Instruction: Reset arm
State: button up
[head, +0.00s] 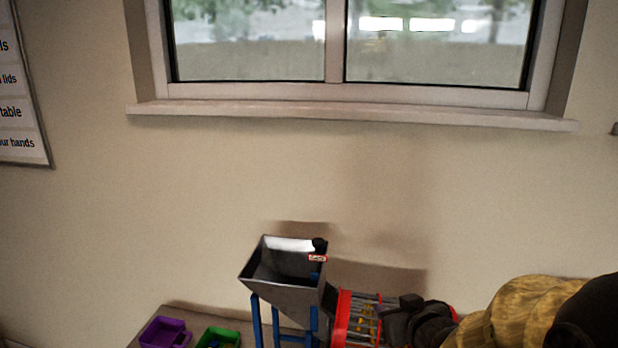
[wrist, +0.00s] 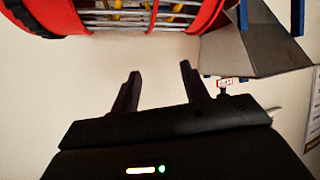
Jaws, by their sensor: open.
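My gripper shows in the wrist view (wrist: 160,87). Its two dark fingers stand apart with nothing between them. In that view the red-ringed drum with metal bars (wrist: 150,14) is beyond the fingertips, and the grey metal hopper (wrist: 258,48) is to the upper right. A visible gap separates the fingers from the drum. In the head view I cannot clearly make out the fingers.
In the head view the grey hopper (head: 290,292) stands on blue legs, with the red barred drum (head: 357,318) to its right. A purple bin (head: 163,333) and a green bin (head: 218,338) are at lower left. A wall and window (head: 345,97) lie behind.

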jog(key=s+a+f+m+g+h+p, duration=0.1)
jog(key=s+f+g, duration=0.3)
jog(key=s+g, duration=0.1)
jog(key=s+a+f+m+g+h+p, duration=0.1)
jog(key=s+f+g, duration=0.3)
jog(key=s, duration=0.4)
jog(key=shift+s+a+m+g, duration=0.2)
jog(key=shift+m+g, duration=0.1)
jog(key=shift+g, duration=0.2)
dwell(1.2)
